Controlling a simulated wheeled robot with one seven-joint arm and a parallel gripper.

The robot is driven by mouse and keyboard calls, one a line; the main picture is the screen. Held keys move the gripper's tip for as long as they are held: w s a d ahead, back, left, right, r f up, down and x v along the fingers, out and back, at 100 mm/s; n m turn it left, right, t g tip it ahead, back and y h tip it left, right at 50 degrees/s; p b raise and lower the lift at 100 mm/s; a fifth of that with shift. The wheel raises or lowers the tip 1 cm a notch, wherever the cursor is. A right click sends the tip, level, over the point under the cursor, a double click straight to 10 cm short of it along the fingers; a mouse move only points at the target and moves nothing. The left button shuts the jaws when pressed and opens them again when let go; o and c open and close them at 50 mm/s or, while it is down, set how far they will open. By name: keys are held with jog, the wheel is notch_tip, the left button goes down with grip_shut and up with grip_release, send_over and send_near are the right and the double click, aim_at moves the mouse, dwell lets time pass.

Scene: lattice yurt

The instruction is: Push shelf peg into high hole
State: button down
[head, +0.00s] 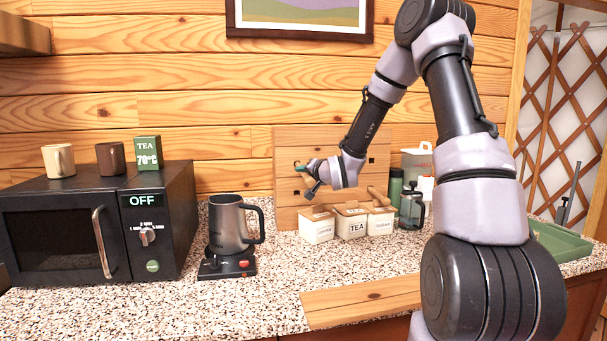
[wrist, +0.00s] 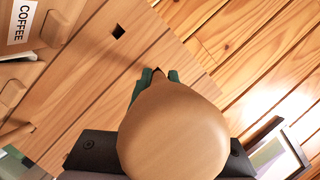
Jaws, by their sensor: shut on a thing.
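A wooden peg (wrist: 172,135) with a wide round head fills the lower middle of the wrist view, close to the camera. My gripper (wrist: 158,75) is shut on it, with green fingertips showing beyond the head. The peg's head hides most of its shaft and tip. The fingertips are at or very near the upright wooden board (wrist: 85,75); a dark spot shows between them, but I cannot tell whether the peg is in a hole. In the head view my gripper (head: 300,168) is at the board's (head: 284,143) upper left.
Coffee (head: 316,231), tea (head: 351,228) and sugar (head: 380,225) canisters stand below the board. A wooden rod (head: 378,196) juts out above the sugar canister. A green bottle (head: 395,188) and French press (head: 411,210) stand right. The kettle (head: 229,225) and microwave (head: 60,235) are left.

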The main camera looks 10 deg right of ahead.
jog(key=shift+w, duration=0.6)
dwell(0.6)
jog(key=shift+s, duration=0.3)
jog(key=shift+w, duration=0.15)
dwell(1.3)
jog(key=shift+w, duration=0.25)
jog(key=shift+s, duration=0.1)
jog(key=shift+s, duration=0.3)
jog(key=shift+w, duration=0.15)
dwell(1.4)
jog(key=shift+w, duration=0.25)
jog(key=shift+s, duration=0.1)
